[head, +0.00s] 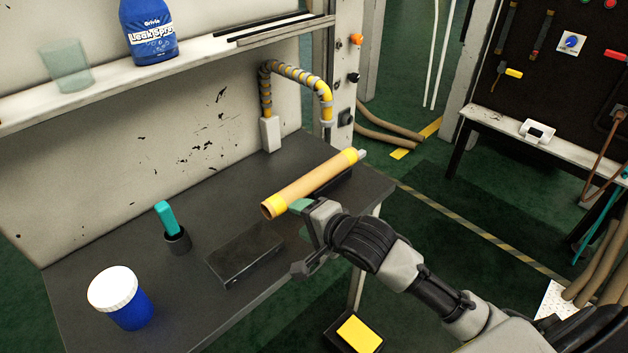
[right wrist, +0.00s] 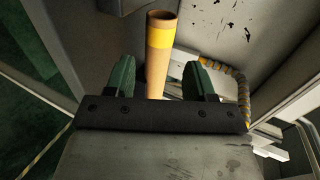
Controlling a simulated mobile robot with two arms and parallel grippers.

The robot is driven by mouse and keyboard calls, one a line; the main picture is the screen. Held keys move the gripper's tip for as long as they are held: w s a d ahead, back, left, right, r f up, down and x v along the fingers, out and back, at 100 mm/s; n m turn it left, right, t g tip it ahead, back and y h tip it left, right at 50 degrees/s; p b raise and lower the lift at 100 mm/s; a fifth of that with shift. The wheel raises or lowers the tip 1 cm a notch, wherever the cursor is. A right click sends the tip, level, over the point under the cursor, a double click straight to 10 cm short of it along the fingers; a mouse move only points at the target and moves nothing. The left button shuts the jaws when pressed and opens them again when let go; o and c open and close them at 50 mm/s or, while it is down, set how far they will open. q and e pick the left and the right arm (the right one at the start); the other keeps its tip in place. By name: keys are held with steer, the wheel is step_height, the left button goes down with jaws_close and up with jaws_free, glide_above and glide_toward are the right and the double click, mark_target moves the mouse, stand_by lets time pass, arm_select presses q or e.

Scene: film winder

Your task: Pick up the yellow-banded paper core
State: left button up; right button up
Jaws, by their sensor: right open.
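The yellow-banded paper core (head: 308,185) is a tan tube with a yellow band at each end. It lies slantwise above the dark bench, its far end by a grey metal tip and a dark block. My right gripper (head: 302,235) is open beside the core's near end. In the right wrist view, the core (right wrist: 158,60) runs between the two green fingers of my right gripper (right wrist: 163,80), apart from both. Its lower part is hidden behind the gripper body. My left gripper is not in view.
On the dark bench (head: 190,305) stand a blue jar with a white lid (head: 122,297), a teal-handled tool in a dark cup (head: 174,228) and a black block (head: 245,256). A striped hose (head: 295,78) rises behind. A shelf (head: 95,100) holds a blue bottle (head: 148,35) and a glass (head: 66,66).

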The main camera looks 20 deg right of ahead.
mark_target(279, 208)
steer(key=x, duration=0.5)
steer(key=shift+x, duration=2.8)
steer(key=c, duration=0.6)
steer(key=shift+r, duration=0.1)
